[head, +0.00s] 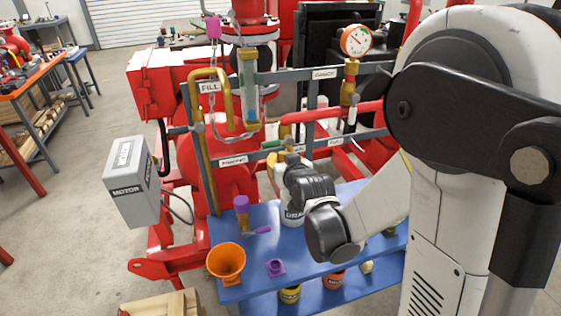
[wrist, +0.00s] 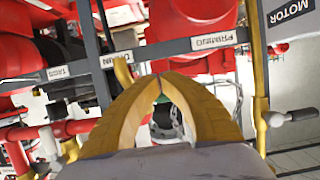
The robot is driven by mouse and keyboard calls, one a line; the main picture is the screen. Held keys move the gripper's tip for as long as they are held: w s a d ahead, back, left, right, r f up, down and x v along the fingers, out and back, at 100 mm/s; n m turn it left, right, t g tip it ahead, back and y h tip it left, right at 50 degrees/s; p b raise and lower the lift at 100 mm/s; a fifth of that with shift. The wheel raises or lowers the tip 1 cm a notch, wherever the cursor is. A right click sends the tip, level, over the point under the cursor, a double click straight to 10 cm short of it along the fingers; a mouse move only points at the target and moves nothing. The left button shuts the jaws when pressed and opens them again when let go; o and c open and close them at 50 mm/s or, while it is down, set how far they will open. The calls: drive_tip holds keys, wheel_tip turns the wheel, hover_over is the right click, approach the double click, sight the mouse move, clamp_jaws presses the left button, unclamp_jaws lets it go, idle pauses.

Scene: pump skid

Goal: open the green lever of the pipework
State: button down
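The green lever (head: 271,144) shows in the head view as a small green piece on the pipework, just right of the PRIMING label. My gripper (head: 279,160) is right in front of and slightly below it, with yellow fingers. In the wrist view my gripper (wrist: 160,78) has its two yellow fingers meeting at the tips, with a narrow gap behind them. A small green patch (wrist: 163,98) shows through that gap. I cannot tell whether the fingers hold it or it lies beyond them. Most of the lever is hidden by the fingers.
A grey rack with labelled pipes (head: 208,140) stands around the lever, with a pressure gauge (head: 356,40) at upper right. A grey motor box (head: 131,180) is at left.

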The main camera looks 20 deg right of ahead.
sight(271, 142)
drive_tip(key=w, duration=0.1)
drive_tip(key=w+p, duration=0.1)
drive_tip(key=w+a+r+p, duration=0.1)
drive_tip(key=w, duration=0.1)
wheel_tip(271, 142, up, 3)
drive_tip(key=p, duration=0.2)
drive_tip(key=shift+f+p, duration=0.15)
drive_tip(key=shift+p, duration=0.25)
drive_tip(key=shift+d+r+p, duration=0.15)
drive_tip(key=shift+r+p, duration=0.2)
drive_tip(key=shift+r, duration=0.2)
drive_tip(key=shift+d+r+p, duration=0.55)
drive_tip(key=shift+d+r, duration=0.35)
drive_tip(key=shift+r, duration=0.1)
drive_tip(key=shift+a+f, duration=0.1)
drive_tip(key=shift+a, duration=0.55)
drive_tip(key=p+v, duration=0.1)
drive_tip(key=v, duration=0.8)
drive_tip(key=shift+f, duration=0.1)
